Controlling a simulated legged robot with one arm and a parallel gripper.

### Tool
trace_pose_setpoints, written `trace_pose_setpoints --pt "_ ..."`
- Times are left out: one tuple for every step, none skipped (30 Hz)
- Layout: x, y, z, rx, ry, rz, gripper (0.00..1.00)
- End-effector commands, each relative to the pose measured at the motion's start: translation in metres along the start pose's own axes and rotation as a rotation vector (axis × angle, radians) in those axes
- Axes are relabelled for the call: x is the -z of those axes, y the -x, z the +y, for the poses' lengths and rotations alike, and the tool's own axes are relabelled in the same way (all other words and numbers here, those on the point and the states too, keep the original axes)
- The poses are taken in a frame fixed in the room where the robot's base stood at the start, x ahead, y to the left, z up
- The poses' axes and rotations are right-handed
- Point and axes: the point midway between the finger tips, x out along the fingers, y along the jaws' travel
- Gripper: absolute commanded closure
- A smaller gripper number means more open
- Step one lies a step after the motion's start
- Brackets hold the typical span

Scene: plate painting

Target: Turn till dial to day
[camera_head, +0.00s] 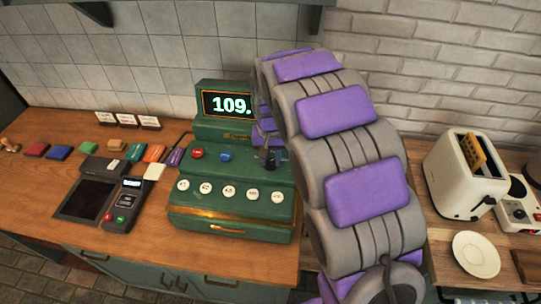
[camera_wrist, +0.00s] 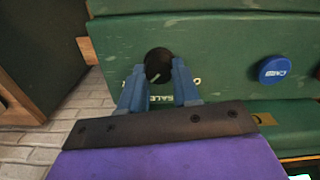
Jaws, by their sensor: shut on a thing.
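The green till (camera_head: 235,175) stands on the wooden counter, its lit display reading "109.". Its black dial (camera_wrist: 158,62) is on the till's right side in the head view, mostly behind my arm. In the wrist view my gripper (camera_wrist: 159,78) has its two blue fingers on either side of the dial, shut on it. A small pale mark shows on the dial. Lettering reading "SALE" is partly visible between the fingers; other labels are covered, and I see no "day" label.
A blue button (camera_head: 225,156) and a red button (camera_head: 197,153) sit left of the dial on the till, above several white keys. A card reader (camera_head: 122,205) stands left of the till. A toaster (camera_head: 462,175) and a white plate (camera_head: 476,254) are on the right.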

Motion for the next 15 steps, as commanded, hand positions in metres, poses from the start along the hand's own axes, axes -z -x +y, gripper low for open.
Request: trace_pose_setpoints --pt "-0.0020 -0.0005 -0.0007 0.001 0.000 -0.006 0.99" --pt "-0.0020 -0.0005 -0.0007 0.001 0.000 -0.006 0.99" --pt "-0.0020 -0.0006 -0.0008 0.001 0.000 -0.007 0.99" --pt "-0.0020 -0.0006 -0.0008 0.001 0.000 -0.007 0.68" --pt "-0.0019 -0.0006 -0.0008 0.001 0.000 -0.006 0.65" --pt "-0.0017 -0.0006 -0.0008 0.001 0.000 -0.006 0.61" --pt "-0.0014 -0.0006 -0.0008 0.001 0.000 -0.005 0.58" --pt "-0.0010 -0.0008 -0.0007 0.001 0.000 -0.005 0.55" --pt "-0.0004 -0.0009 -0.0007 0.001 0.000 -0.005 0.52" --pt "0.0000 -0.0011 -0.0007 0.001 0.000 -0.005 0.49" --pt "0.0004 -0.0014 -0.0007 0.000 0.000 -0.005 0.46" --pt "0.0009 -0.0016 -0.0006 0.000 0.001 -0.005 0.43" --pt "0.0010 -0.0017 -0.0006 0.000 0.001 -0.005 0.43" --pt "0.0012 -0.0016 -0.0005 0.000 0.001 -0.005 0.43" --pt "0.0013 -0.0016 -0.0004 0.001 0.001 -0.005 0.43"
